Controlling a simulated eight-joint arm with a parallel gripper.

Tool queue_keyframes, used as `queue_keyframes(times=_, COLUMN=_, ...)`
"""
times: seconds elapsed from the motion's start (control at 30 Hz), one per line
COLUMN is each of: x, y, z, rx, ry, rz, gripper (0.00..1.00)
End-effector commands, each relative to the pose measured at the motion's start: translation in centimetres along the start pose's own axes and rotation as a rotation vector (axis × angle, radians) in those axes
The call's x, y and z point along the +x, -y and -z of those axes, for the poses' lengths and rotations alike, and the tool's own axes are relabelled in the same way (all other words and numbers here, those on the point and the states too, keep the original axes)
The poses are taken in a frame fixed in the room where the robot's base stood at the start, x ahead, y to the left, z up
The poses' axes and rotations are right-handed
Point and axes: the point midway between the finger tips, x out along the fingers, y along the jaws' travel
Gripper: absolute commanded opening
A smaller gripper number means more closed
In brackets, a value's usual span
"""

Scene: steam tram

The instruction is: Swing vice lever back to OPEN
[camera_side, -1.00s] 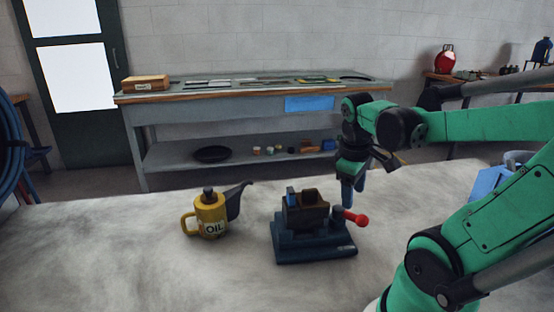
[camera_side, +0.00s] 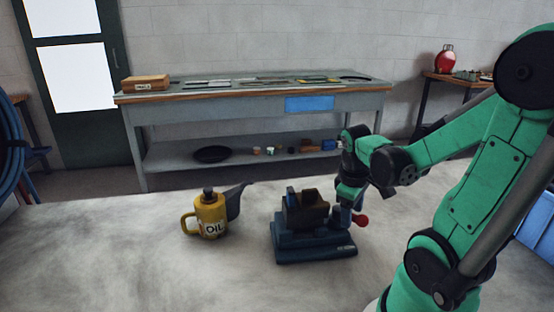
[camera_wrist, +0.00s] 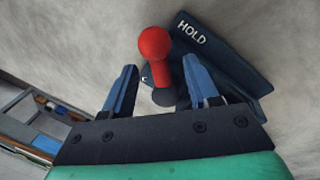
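The dark blue vice (camera_side: 312,242) stands on the grey table, with brown jaws on top. Its lever has a red ball knob (camera_side: 361,220), pointing right in the side view. In the wrist view the lever's red knob (camera_wrist: 154,42) and shaft lie ahead of and between the fingers. A HOLD label (camera_wrist: 192,33) on the vice base shows beside the lever. My gripper (camera_side: 345,212) is low at the vice's right side, by the lever. The wrist view shows my gripper (camera_wrist: 163,84) open, with a gap beside the lever on both sides. The OPEN marking is not seen.
A yellow oil can (camera_side: 208,216) stands left of the vice, its dark spout towards it. The table (camera_side: 140,265) is otherwise clear around both. A grey workbench (camera_side: 250,91) with tools stands behind, beyond the table.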

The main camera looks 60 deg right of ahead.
Motion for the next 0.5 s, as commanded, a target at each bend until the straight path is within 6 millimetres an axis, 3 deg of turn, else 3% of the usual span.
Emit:
queue_keyframes(times=0.03, x=-0.01, y=0.00, z=0.00, rx=0.000, ry=0.000, rz=0.000, gripper=0.42)
queue_keyframes(times=0.17, x=-0.01, y=0.00, z=0.00, rx=0.000, ry=0.000, rz=0.000, gripper=0.05)
queue_keyframes(times=0.2, x=-0.01, y=0.00, z=0.00, rx=0.000, ry=0.000, rz=0.000, gripper=0.00)
queue_keyframes(times=0.5, x=-0.01, y=-0.06, z=0.00, rx=-0.013, ry=-0.003, rz=0.000, gripper=0.00)
